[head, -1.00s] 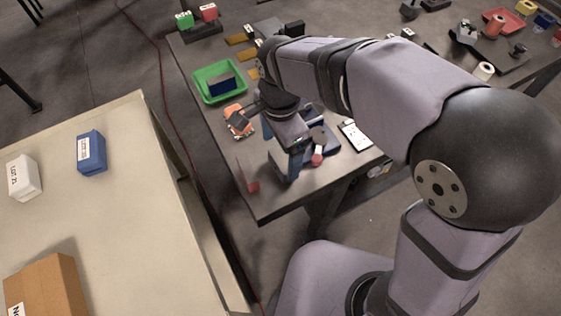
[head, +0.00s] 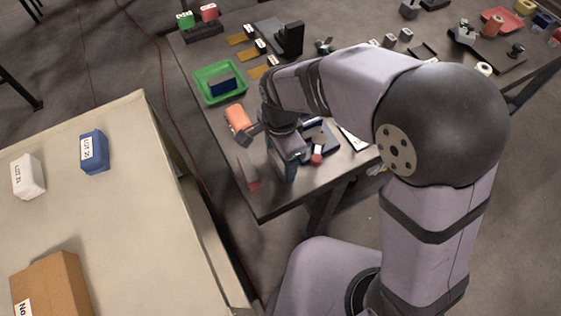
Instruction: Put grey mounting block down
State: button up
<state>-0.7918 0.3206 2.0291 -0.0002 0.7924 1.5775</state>
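My gripper (head: 283,172) is low over the front left part of the dark work table (head: 318,185). It points down, and its bluish fingers are partly hidden by my own wrist. I cannot make out a grey mounting block for certain between the fingers, nor whether they are open or shut. A small upright piece with a red foot (head: 253,185) stands just left of the fingers. A small red and white part (head: 317,158) is just right of them.
An orange object (head: 237,117) and a green tray (head: 201,79) with a dark blue block (head: 222,85) lie farther back. A white labelled card (head: 353,138) lies to the right. The light table (head: 120,215) at left holds blue and white boxes and a carton.

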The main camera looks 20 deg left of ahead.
jog(key=shift+c, duration=0.7)
jog(key=shift+r, duration=0.1)
jog(key=shift+w+a+r, duration=0.1)
jog(key=shift+r, duration=0.4)
notch_tip(320, 180, up, 9)
jog(key=shift+f+b, duration=0.1)
jog(key=shift+b, duration=0.75)
jog(key=w+d+r+m+p, duration=0.2)
jog(key=w+m+p, duration=0.1)
jog(key=w+m, duration=1.3)
jog(key=shift+s+a+f+m+p, duration=0.1)
jog(key=shift+s+f+m+p, duration=0.3)
jog(key=shift+f, duration=1.25)
jog(key=shift+s+a+f+m+p, duration=0.1)
jog(key=shift+s+f+m+p, duration=0.3)
jog(key=shift+f, duration=1.25)
jog(key=shift+s+a+f+m+p, duration=0.15)
jog(key=shift+f+p, duration=0.4)
jog(key=shift+f, duration=1.1)
jog(key=shift+d, duration=0.1)
